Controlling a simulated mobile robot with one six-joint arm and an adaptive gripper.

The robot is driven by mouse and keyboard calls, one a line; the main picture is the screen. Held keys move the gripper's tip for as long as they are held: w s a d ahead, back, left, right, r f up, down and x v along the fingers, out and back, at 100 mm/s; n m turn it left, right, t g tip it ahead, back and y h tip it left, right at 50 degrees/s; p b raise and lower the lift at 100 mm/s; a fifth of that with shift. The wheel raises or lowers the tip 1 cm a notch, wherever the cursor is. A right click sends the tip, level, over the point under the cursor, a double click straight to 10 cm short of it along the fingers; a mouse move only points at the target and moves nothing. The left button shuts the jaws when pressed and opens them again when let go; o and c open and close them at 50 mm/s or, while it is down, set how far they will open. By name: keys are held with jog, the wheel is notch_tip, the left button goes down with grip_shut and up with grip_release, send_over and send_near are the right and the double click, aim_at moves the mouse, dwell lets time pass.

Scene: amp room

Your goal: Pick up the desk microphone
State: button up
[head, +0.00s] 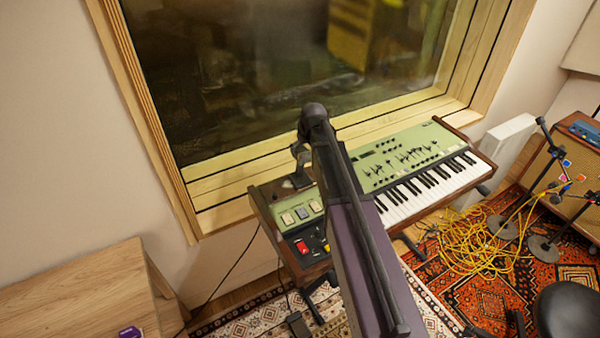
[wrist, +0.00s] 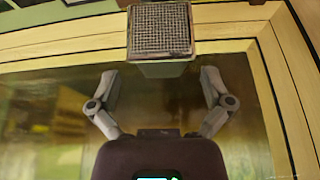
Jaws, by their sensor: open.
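The desk microphone shows in the wrist view as a boxy head with a square grey mesh grille (wrist: 160,30). It sits just beyond my gripper (wrist: 160,76), roughly centred between the two spread fingertips, and neither finger appears to touch it. In the head view, a small dark shape that looks like the microphone (head: 297,181) stands on the left end of the green keyboard instrument. My gripper (head: 301,152) is right above it there, partly hidden by my arm. My gripper is open and empty. The microphone's base is hard to make out.
The keyboard instrument (head: 410,160) stands under a wood-framed window (head: 280,60). A wooden table (head: 80,300) is at the lower left. Yellow cables (head: 480,245), microphone stands and a black stool (head: 568,312) are at the right. An amplifier (head: 575,160) stands at the far right.

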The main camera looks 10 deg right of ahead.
jog(key=shift+b+x, duration=2.45)
jog(key=shift+x, duration=0.2)
jog(key=shift+a, duration=0.1)
jog(key=c, duration=1)
